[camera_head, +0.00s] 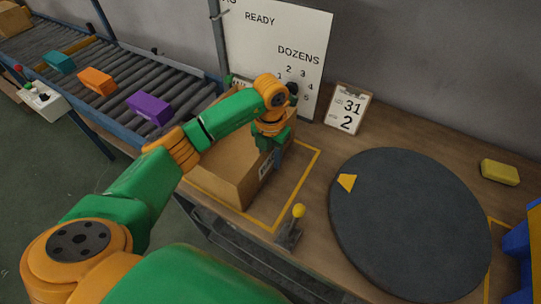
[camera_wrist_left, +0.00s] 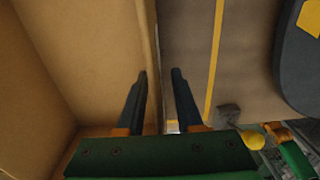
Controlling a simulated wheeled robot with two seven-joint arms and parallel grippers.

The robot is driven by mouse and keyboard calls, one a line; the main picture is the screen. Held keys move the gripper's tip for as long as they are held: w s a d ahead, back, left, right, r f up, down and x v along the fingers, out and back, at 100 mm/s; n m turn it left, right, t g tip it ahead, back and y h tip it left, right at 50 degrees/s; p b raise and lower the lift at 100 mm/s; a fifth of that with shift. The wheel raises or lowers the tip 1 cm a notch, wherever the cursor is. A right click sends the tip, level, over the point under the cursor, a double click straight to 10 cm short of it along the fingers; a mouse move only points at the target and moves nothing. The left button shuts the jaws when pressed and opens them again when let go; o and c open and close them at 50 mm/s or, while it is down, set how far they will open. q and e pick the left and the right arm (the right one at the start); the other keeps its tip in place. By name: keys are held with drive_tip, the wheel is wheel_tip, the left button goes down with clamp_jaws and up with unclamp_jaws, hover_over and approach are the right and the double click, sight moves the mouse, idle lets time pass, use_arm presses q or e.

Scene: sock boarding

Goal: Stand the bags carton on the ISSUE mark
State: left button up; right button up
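A brown, open-topped carton (camera_head: 226,170) stands upright on the wooden bench, within a yellow outline (camera_head: 300,187) whose right and front lines show beside it. A small label shows on its right side. My left gripper (camera_head: 277,155) is at the carton's right wall. In the left wrist view my left gripper (camera_wrist_left: 160,75) has its fingers apart, one inside the carton (camera_wrist_left: 85,60) and one outside, with the wall's edge between them. A gap shows beside the wall. No word ISSUE is readable. My right gripper is not in view.
A lever with a yellow knob (camera_head: 298,211) stands at the bench's front edge. A dark round turntable (camera_head: 410,225) fills the right, near a second yellow outline (camera_head: 490,262). A yellow block (camera_head: 499,172) lies behind. A roller conveyor (camera_head: 110,75) carries coloured boxes at left.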

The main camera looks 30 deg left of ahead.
use_arm(q)
drive_tip(key=shift+r, duration=0.2)
wheel_tip(320, 180, up, 7)
drive_tip(key=shift+r+b, duration=0.1)
drive_tip(key=shift+b, duration=0.7)
wheel_tip(320, 180, up, 5)
drive_tip(key=shift+f+p, duration=0.15)
drive_tip(key=shift+p, duration=0.4)
drive_tip(key=shift+f, duration=0.1)
